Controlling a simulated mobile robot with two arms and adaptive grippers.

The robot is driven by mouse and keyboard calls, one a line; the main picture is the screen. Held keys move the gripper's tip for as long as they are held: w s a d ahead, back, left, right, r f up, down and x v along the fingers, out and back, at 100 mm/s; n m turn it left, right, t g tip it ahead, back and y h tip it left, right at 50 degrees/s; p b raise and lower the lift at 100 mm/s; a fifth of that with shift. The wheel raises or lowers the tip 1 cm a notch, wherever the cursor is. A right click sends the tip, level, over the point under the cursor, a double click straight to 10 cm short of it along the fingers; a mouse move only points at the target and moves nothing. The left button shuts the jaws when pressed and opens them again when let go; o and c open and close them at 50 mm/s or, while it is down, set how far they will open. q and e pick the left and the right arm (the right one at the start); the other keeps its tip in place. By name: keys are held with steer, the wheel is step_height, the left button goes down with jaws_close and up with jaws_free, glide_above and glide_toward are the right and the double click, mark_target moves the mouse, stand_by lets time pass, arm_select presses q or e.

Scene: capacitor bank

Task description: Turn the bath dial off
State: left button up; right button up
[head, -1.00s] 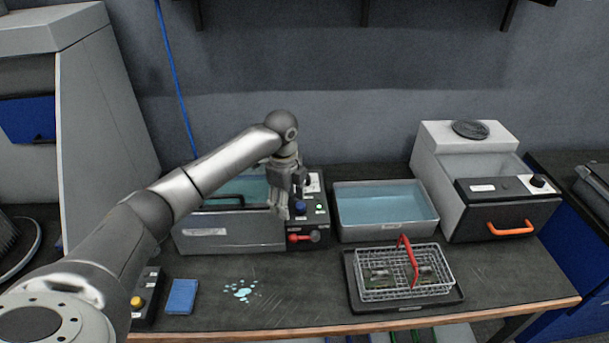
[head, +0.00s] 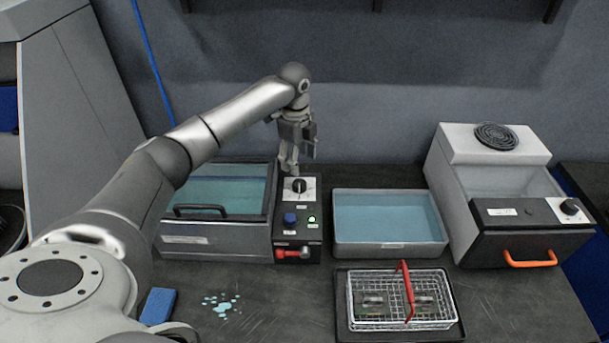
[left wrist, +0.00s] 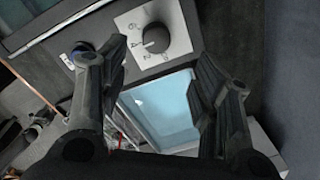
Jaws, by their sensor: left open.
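The bath dial is a black knob (head: 298,186) on a white numbered plate, at the top of the control panel (head: 311,223) on the right of the lidded bath (head: 205,236). In the left wrist view the dial (left wrist: 156,38) shows near the top, with numbers around it. My left gripper (head: 288,170) hangs just above and behind the dial, pointing down. Its two fingers (left wrist: 165,85) are apart with nothing between them, and the dial lies beyond their tips. I see no contact with the dial. My right gripper is not in view.
Below the dial are a blue button (head: 290,218), a lit green lamp (head: 312,219) and a red lever (head: 293,253). An open water tray (head: 390,249) stands to the right. A wire basket (head: 400,318) with a red handle sits in front. A grey machine (head: 490,145) is far right.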

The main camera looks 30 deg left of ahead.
arm_select(q)
glide_above(299, 183)
steer(key=f, duration=0.4)
steer(key=shift+s+f+p, duration=0.25)
steer(key=shift+s+p, duration=0.1)
steer(key=f, duration=0.2)
steer(key=shift+w+f, duration=0.3)
steer(key=shift+f, duration=0.1)
steer(key=shift+w+f, duration=0.1)
steer(key=shift+f, duration=0.8)
steer(key=shift+c, duration=0.2)
steer(key=c, duration=1)
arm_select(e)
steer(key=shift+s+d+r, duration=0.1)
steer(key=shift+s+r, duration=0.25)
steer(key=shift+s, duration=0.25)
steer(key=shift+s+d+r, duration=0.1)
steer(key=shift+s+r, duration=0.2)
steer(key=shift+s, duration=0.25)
